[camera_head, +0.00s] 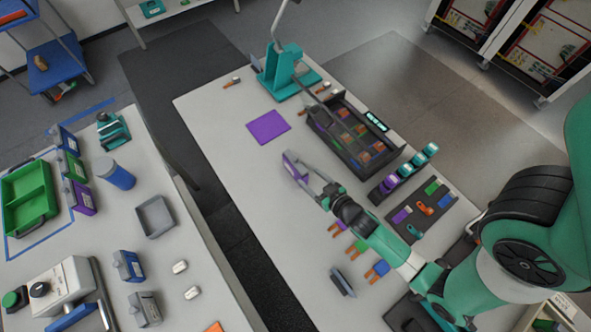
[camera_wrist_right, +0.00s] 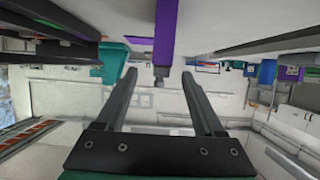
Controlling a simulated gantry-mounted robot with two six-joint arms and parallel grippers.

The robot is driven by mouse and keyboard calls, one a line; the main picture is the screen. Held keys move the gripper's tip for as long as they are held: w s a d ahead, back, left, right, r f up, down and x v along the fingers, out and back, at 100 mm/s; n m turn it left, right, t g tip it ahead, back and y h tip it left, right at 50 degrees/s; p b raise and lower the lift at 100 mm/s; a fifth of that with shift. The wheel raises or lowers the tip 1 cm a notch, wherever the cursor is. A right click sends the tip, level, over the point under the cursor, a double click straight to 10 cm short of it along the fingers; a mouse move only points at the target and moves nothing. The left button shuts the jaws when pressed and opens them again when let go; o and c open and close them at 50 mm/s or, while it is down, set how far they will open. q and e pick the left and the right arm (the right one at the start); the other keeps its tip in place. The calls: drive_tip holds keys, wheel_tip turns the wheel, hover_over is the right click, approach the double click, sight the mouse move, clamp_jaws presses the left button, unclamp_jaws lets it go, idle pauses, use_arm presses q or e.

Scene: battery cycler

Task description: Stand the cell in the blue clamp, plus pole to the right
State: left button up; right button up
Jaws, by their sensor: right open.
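My right gripper (camera_head: 308,180) is above the white bench in the head view, its fingers apart. A narrow purple piece (camera_head: 291,165), which could be the cell, is at its fingertips. In the right wrist view the open right gripper (camera_wrist_right: 157,78) has an upright purple piece (camera_wrist_right: 165,32) with a small grey end between and beyond its fingers; space shows on both sides, and contact cannot be made out. A small blue piece with orange prongs (camera_head: 381,267) lies on the bench; I cannot tell whether it is the blue clamp. Pole marks are not readable. My left gripper is not in view.
A dark tray (camera_head: 385,160) with several orange-brown parts lies beyond the gripper. A purple mat (camera_head: 268,127) and a teal stand (camera_head: 283,78) are farther back. The left bench holds a green bin (camera_head: 30,195) and a grey tray (camera_head: 154,216). Bare bench lies left of the gripper.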

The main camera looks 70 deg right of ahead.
sight(295, 165)
drive_tip(key=b+x, duration=0.1)
drive_tip(key=x, duration=0.8)
drive_tip(key=shift+w+r, duration=0.1)
drive_tip(key=shift+w, duration=0.3)
clamp_jaws()
idle(0.8)
drive_tip(key=shift+r, duration=0.1)
